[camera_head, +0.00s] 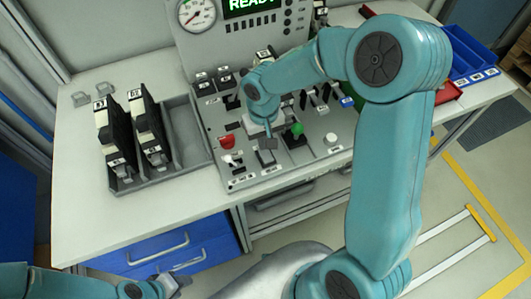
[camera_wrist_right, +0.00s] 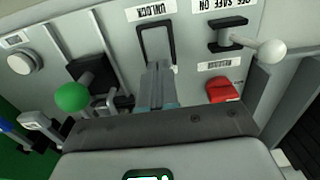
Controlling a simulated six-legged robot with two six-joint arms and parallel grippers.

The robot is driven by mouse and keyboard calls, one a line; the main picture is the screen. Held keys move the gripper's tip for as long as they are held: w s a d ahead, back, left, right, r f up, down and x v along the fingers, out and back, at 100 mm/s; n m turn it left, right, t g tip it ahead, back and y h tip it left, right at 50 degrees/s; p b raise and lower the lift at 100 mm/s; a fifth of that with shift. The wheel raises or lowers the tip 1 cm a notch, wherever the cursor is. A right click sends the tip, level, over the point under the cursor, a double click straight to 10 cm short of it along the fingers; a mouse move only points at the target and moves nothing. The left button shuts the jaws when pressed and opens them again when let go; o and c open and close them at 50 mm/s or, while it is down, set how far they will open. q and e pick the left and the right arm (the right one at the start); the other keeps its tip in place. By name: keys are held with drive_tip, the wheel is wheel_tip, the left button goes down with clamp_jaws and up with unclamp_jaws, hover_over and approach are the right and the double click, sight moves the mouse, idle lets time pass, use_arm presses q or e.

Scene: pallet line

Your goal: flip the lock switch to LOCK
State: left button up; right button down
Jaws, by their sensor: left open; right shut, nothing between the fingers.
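The lock switch (camera_wrist_right: 156,42) is a rocker in a dark frame on the sloped control panel (camera_head: 217,118). In the right wrist view an upside-down UNLOCK label sits above it; in the head view the switch (camera_head: 266,158) lies just in front of my right gripper. My right gripper (camera_wrist_right: 158,88) is shut and empty, its fingertips at the end of the switch away from UNLOCK. I cannot tell whether they touch it. That end, and any LOCK label, is hidden by the fingers. My left gripper (camera_head: 172,284) is open, low and left, off the table's front edge.
A red button (camera_head: 227,141) and a white-ball lever (camera_wrist_right: 268,50) sit to one side of the switch. A green-knobbed lever (camera_head: 297,130) and a white button (camera_head: 331,139) sit on the other. A rack (camera_head: 180,172) with black modules stands left. A screen (camera_head: 251,5) reads READY.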

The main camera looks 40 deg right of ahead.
drive_tip(key=shift+f+b, duration=0.9)
drive_tip(key=shift+f, duration=0.05)
drive_tip(key=shift+r, duration=0.15)
idle(0.3)
drive_tip(key=shift+r+p, duration=0.55)
drive_tip(key=shift+p, duration=0.05)
drive_tip(key=shift+r+p, duration=1.85)
drive_tip(key=shift+r, duration=1.05)
drive_tip(key=shift+f, duration=0.1)
